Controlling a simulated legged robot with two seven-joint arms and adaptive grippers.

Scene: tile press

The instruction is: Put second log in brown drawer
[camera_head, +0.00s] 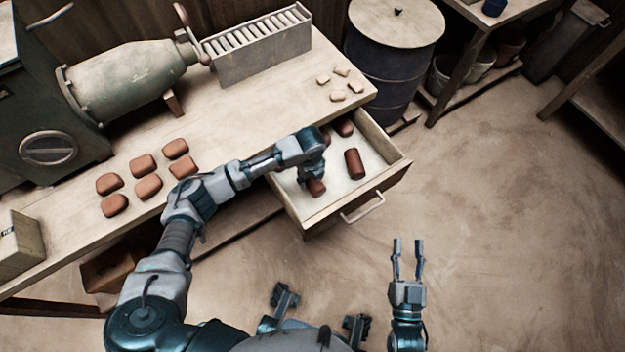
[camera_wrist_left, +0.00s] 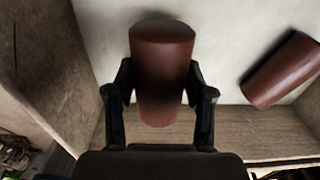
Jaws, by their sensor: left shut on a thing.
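The brown drawer (camera_head: 390,180) is pulled out from under the workbench. My left gripper (camera_head: 315,178) is down inside it near its front left corner, shut on a reddish-brown log (camera_head: 317,188). In the left wrist view this log (camera_wrist_left: 162,60) sits between the two fingers, over the pale drawer floor. A second log (camera_head: 354,163) lies in the drawer to the right, and it also shows in the left wrist view (camera_wrist_left: 283,70). Another log (camera_head: 344,128) lies at the back, with one more partly hidden by my arm. My right gripper (camera_head: 408,258) is open and empty above the floor.
Several brown clay lumps (camera_head: 144,165) and small pale tiles (camera_head: 340,85) lie on the workbench (camera_head: 240,120). A green press machine (camera_head: 125,80), a slatted rack (camera_head: 260,48) and a dark barrel (camera_head: 385,65) stand behind.

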